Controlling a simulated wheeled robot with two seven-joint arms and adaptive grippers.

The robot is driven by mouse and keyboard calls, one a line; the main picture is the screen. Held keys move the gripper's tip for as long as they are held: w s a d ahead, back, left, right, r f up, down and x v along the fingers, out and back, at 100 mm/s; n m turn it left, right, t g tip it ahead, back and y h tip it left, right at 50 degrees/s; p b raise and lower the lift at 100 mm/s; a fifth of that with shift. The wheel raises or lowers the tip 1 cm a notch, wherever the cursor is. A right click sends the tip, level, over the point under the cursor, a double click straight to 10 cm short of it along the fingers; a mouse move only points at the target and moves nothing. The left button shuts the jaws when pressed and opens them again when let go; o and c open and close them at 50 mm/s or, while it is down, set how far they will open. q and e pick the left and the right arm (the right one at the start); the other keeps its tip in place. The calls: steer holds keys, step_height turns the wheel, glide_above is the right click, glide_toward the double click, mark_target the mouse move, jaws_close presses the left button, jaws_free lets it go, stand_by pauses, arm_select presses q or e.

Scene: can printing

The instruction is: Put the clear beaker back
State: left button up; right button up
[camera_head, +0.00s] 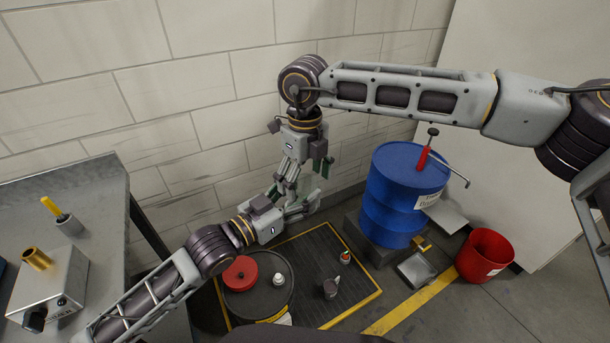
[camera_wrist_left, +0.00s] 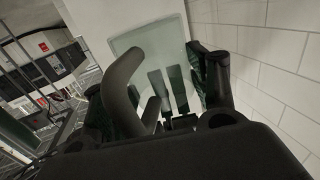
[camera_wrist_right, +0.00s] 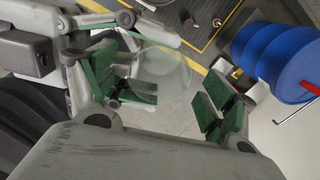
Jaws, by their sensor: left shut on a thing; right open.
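The clear beaker (camera_wrist_right: 162,78) is see-through and shows as a pale round shape between the spread, green-padded fingers of my right gripper (camera_wrist_right: 180,95). In the left wrist view its pale glass (camera_wrist_left: 150,42) fills the space ahead of my left gripper (camera_wrist_left: 165,95), which is shut on it. A dark curved piece (camera_wrist_left: 122,80) stands beside the glass; I cannot tell whether it is a handle. In the head view my left gripper (camera_head: 300,208) and my right gripper (camera_head: 304,180) meet closely above the floor mat; the beaker is hard to make out there. My right gripper is open.
A dark drum top (camera_head: 262,298) with a red lid (camera_head: 240,273) stands below, on a yellow-edged mat (camera_head: 325,250). A blue barrel (camera_head: 395,200) with a pump and a red bucket (camera_head: 485,256) stand at right. A metal bench (camera_head: 70,205) is at left. The wall is close behind.

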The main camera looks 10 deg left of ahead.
arm_select(q)
steer(key=shift+r, duration=0.1)
arm_select(e)
steer(key=c, duration=1.1)
arm_select(q)
steer(key=o, duration=1.3)
steer(key=shift+c, duration=0.2)
